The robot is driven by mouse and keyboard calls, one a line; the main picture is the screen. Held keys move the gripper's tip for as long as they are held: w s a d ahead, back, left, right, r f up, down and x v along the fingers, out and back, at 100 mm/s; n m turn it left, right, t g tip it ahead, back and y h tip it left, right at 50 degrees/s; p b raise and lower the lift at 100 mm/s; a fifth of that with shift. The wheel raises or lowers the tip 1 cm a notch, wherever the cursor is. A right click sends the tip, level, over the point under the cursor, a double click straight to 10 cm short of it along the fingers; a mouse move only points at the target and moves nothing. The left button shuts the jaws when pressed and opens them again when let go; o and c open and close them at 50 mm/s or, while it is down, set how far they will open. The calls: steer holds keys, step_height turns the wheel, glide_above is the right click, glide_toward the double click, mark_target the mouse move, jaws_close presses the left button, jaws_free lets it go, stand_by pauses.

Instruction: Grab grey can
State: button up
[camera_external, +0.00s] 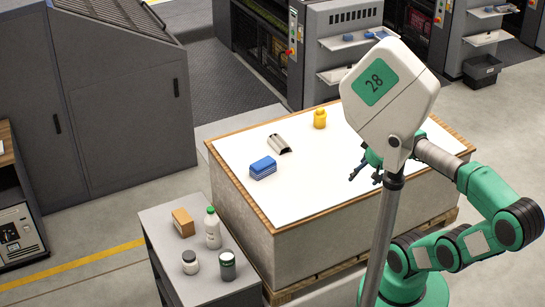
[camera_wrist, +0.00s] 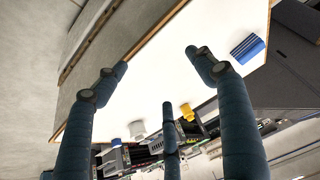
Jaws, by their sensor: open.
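A dark grey can (camera_external: 227,267) stands upright on a grey side cart (camera_external: 190,290) at the lower left, with a pale band near its top. My gripper (camera_external: 365,172) is open and empty over the right part of the large white-topped pallet table (camera_external: 240,155), well apart from the can. Its spread fingers also show in the wrist view (camera_wrist: 160,90), with nothing between them. The can is not visible in the wrist view.
A jar (camera_external: 190,263), a white bottle (camera_external: 213,228) and a brown box (camera_external: 183,222) crowd the cart. A blue stack (camera_external: 263,168), a silver curved piece (camera_external: 279,144) and a yellow container (camera_external: 320,119) sit on the table. Its front is clear.

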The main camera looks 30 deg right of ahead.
step_height(320, 180, up, 6)
steer(key=w+a+r+g+y+p, duration=0.1)
steer(key=w+a+r, duration=0.1)
steer(key=w+a, duration=0.6)
steer(key=w+a+r+g+p, duration=0.15)
steer(key=w+a, duration=0.35)
steer(key=a, duration=0.5)
steer(key=m+g+h, duration=0.1)
steer(key=m+g, duration=0.1)
steer(key=g, duration=0.1)
glide_above(227, 261)
steer(key=w+d, duration=0.2)
steer(key=w, duration=0.1)
step_height(227, 261, down, 4)
steer(key=f, duration=3.3)
steer(key=shift+s+a+p, duration=0.1)
steer(key=shift+a+p, duration=0.2)
steer(key=shift+a, duration=0.1)
steer(key=shift+f, duration=0.55)
steer(key=shift+f, duration=0.1)
steer(key=shift+f+b, duration=0.7)
steer(key=shift+f, duration=3.5)
